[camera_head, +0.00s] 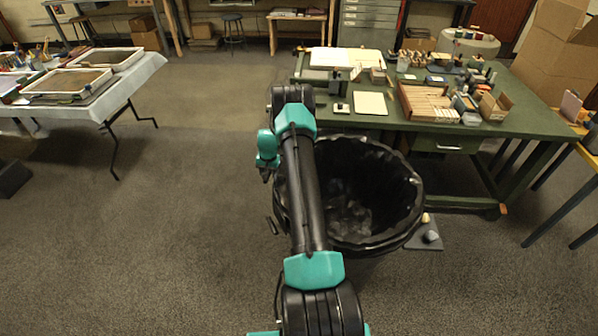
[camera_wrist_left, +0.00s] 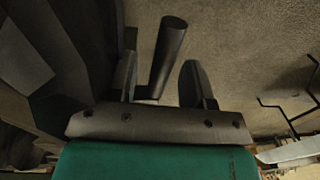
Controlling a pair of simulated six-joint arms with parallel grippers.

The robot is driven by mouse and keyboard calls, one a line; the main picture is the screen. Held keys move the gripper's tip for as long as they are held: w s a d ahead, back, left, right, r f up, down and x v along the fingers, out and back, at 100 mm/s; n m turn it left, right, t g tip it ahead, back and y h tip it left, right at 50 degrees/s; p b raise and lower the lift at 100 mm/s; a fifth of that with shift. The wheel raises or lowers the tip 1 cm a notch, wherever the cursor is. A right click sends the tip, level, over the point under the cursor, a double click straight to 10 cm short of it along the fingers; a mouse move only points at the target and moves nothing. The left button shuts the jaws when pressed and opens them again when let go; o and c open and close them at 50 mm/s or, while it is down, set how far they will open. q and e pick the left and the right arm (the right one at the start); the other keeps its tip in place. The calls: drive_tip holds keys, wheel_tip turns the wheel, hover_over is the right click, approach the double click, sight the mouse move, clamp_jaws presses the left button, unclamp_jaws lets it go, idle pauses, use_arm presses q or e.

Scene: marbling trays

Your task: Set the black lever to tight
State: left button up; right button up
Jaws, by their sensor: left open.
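The black lever (camera_wrist_left: 168,50) is a dark rod with a rounded end in the left wrist view. It leans slightly right and stands between the two fingers of my left gripper (camera_wrist_left: 160,80), with gaps on both sides. In the head view a short dark piece that looks like the lever (camera_head: 272,226) sticks out at the left side of the black-lined bin (camera_head: 395,235). My left gripper (camera_head: 266,175) is open above it, beside the bin. The lever's base is hidden and I see no tight marking. My right gripper is out of view.
A green workbench (camera_head: 530,105) with boxes and supplies stands behind the bin. A small grey plate (camera_head: 425,244) with objects lies on the floor right of the bin. A white-covered table (camera_head: 135,80) with trays is at left. The floor left of the bin is clear.

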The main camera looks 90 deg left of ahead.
use_arm(q)
wheel_tip(320, 180, up, 17)
drive_tip(key=w, duration=0.1)
drive_tip(key=shift+d+r, duration=0.15)
drive_tip(key=shift+r, duration=0.05)
idle(0.5)
drive_tip(key=shift+w, duration=0.15)
